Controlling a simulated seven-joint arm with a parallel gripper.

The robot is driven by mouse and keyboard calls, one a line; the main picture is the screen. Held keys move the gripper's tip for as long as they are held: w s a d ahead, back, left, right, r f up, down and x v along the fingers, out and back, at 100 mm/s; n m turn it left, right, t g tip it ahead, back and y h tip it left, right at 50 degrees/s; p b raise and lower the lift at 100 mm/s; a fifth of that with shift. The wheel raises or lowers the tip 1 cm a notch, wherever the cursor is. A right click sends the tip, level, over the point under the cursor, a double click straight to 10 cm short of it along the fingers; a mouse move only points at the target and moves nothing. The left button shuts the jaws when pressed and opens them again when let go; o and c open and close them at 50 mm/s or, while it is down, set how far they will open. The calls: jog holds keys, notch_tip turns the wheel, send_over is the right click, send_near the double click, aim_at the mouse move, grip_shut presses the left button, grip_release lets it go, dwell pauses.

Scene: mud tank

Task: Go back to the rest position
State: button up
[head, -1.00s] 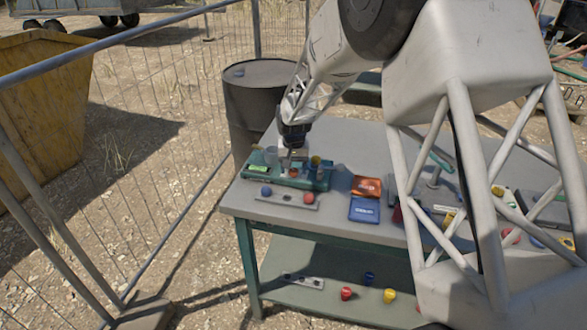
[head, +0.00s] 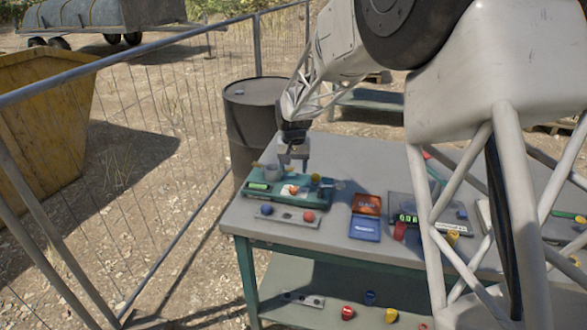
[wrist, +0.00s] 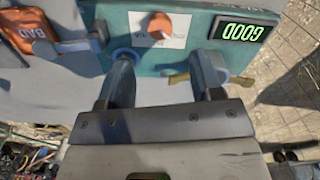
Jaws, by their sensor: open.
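My gripper (head: 292,160) is above the green test unit (head: 318,196) at the left end of the grey table (head: 350,165). The green unit (wrist: 185,62) lies just beyond the fingertips, with an orange knob (wrist: 160,24) and a lit GOOD display (wrist: 245,33). What lies directly under the fingers is partly hidden.
A tray with a blue ball (head: 266,210) and a red ball (head: 308,216) lies in front of the unit. Orange (head: 367,204) and blue (head: 364,229) bins lie to its right. A dark barrel (head: 253,120) and mesh fence (head: 170,130) stand at the left.

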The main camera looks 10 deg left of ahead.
jog(key=s+d+r, duration=0.5)
jog(key=s+d, duration=0.1)
jog(key=d, duration=0.2)
jog(key=s+d+r+m+t, duration=0.1)
jog(key=s+d+r, duration=0.4)
jog(key=d, duration=0.3)
jog(key=s+d+r, duration=0.5)
jog(key=s+d, duration=0.1)
jog(key=d, duration=0.2)
jog(key=s+d, duration=0.5)
jog(key=s, duration=0.4)
jog(key=s+d+f+m+t, duration=0.1)
jog(key=s+d, duration=0.4)
jog(key=s, duration=0.4)
jog(key=s+d+m, duration=0.1)
jog(key=s+d, duration=0.4)
jog(key=s, duration=0.4)
jog(key=shift+s+d+f+t, duration=0.15)
jog(key=shift+d+t, duration=0.05)
jog(key=shift+t, duration=0.1)
